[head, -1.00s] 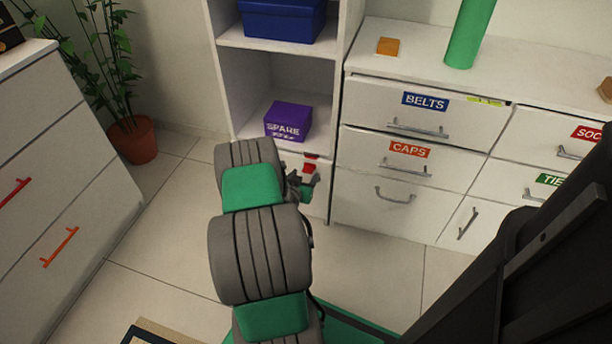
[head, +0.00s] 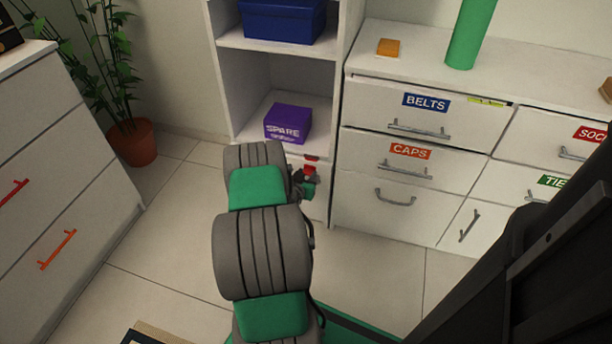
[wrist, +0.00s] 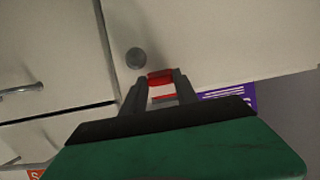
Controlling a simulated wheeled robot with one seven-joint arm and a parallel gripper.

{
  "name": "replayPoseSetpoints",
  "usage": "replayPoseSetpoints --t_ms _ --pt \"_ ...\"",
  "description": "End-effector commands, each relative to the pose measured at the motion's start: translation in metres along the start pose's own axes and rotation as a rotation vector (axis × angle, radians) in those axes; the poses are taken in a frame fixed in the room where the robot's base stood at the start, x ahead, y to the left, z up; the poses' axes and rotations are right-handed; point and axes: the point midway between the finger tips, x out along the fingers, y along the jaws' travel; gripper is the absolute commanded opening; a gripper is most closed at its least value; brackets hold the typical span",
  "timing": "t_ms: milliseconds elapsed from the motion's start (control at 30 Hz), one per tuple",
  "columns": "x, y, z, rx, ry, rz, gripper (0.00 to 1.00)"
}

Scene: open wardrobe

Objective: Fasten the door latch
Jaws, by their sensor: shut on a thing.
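The red latch (head: 311,168) is on the white front below the open shelf, beside the drawer unit. My gripper (head: 307,182) is at it, just below the shelf bottom. In the wrist view, the red latch piece (wrist: 160,79), with a pale part, sits between the two dark fingers of my gripper (wrist: 161,88), which are shut on it. A round grey knob (wrist: 136,58) is on the white surface close by. My arm hides much of the front below the shelf in the head view.
A purple SPARE box (head: 288,123) stands on the shelf above the latch. The drawer unit with BELTS and CAPS labels (head: 411,152) is to the right. A potted plant (head: 133,142) stands to the left. Tiled floor (head: 165,235) is clear between the left dresser and my arm.

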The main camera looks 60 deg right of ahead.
Motion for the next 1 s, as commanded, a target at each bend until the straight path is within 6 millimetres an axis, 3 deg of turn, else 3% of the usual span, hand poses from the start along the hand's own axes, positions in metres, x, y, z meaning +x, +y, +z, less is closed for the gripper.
replayPoseSetpoints --t_ms 200,567,1000 --pt "0.000 0.000 0.000 0.000 0.000 0.000 0.00" --pt "0.008 0.000 0.013 0.000 0.087 0.002 0.00" --pt "0.007 0.000 0.005 0.002 0.140 0.001 0.00"
